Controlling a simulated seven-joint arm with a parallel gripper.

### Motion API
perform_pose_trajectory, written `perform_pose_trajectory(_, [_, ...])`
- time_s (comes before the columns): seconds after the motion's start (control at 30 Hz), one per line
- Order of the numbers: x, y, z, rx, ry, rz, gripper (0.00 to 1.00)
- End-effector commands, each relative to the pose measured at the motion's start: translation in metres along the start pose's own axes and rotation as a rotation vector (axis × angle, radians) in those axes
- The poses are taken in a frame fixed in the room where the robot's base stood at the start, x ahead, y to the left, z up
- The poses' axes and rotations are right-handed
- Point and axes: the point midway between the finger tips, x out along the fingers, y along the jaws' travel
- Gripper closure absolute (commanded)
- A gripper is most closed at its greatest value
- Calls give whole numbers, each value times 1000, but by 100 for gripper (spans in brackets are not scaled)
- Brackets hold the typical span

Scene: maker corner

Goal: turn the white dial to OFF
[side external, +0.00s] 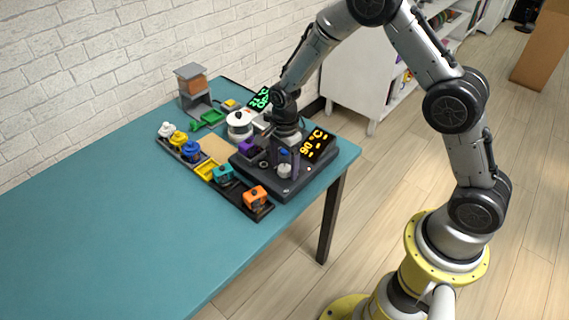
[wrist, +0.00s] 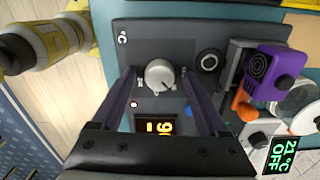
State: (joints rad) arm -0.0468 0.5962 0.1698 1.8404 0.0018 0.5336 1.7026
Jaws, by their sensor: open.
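The white dial (wrist: 160,74) is a round knob on a dark control unit (wrist: 213,30). A small dark mark on it points toward the lower right in the wrist view. In the side view the dial (side external: 284,171) sits on the unit's near part. My gripper (wrist: 160,80) is open, with one purple finger on each side of the dial and a visible gap on both sides. In the side view my gripper (side external: 284,160) points down over the unit. The unit's display (side external: 316,146) reads 90 °C in orange; my gripper partly hides this display (wrist: 157,126) in the wrist view.
A red light (wrist: 134,104) glows beside the dial. A black round knob (wrist: 210,61) and a purple block (wrist: 273,71) are close by. A second display (wrist: 283,155) reads 21 °C OFF in green. A tray (side external: 240,203) holds colored blocks. The table's left (side external: 90,240) is clear.

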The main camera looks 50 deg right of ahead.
Motion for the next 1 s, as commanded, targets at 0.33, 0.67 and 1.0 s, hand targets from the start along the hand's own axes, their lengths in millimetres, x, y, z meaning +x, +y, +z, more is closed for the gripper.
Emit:
perform_pose_trajectory(0.33, [0,0,0,0,0,0,65])
perform_pose_trajectory(0.67, [-1,0,0,-1,0,-1,100])
perform_pose_trajectory(1.0, [-1,0,0,-97,1,-1,100])
